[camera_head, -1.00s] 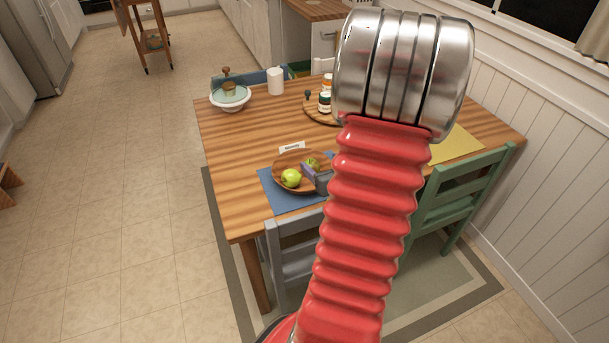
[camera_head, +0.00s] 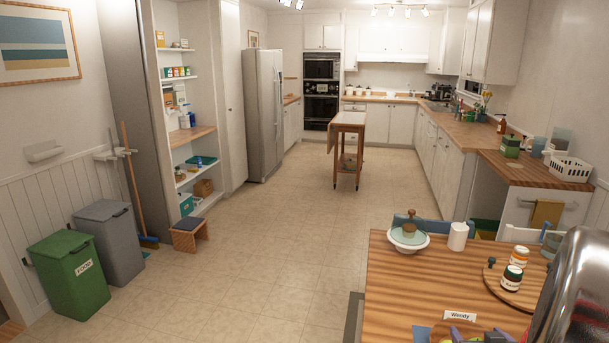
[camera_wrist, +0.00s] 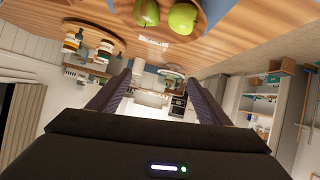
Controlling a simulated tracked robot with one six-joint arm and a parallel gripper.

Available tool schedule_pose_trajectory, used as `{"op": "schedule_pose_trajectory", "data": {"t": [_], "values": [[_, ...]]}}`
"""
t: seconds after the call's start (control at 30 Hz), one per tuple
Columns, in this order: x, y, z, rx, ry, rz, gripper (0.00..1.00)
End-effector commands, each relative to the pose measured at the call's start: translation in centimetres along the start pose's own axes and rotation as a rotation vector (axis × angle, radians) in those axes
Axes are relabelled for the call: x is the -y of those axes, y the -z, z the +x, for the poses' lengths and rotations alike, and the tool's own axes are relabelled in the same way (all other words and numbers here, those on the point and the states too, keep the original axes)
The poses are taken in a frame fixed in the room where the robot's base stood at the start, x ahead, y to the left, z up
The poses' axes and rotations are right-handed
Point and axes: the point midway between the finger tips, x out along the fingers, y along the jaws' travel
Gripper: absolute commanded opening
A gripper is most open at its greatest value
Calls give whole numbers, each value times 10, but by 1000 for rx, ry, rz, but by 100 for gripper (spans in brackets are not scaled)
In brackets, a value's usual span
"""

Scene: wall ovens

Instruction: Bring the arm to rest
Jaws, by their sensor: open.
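My gripper (camera_wrist: 158,88) is open in the wrist view, with its two dark fingers apart and nothing between them. Two green apples (camera_wrist: 182,18) show at the top of that view, over a blue mat, clear of the fingers. In the head view my arm (camera_head: 580,300) is a shiny metal section at the lower right edge. The rest of the arm is out of frame there. Part of the gripper shows at the bottom edge, close to the apples; its gap to them is unclear.
Bins (camera_head: 70,272) stand at left and a wooden cart (camera_head: 347,145) farther back. The tiled floor (camera_head: 265,250) between is clear.

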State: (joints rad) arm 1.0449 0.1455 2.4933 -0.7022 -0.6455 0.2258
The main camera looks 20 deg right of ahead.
Motion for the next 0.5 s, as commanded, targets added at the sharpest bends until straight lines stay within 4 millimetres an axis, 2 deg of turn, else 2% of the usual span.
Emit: {"op": "schedule_pose_trajectory", "data": {"t": [0.03, 0.2, 0.5], "values": [[11, 11, -2, 10, 1, -22, 71], [43, 33, -14, 65, -9, -67, 71], [106, 62, -52, 156, 9, -121, 71]]}}
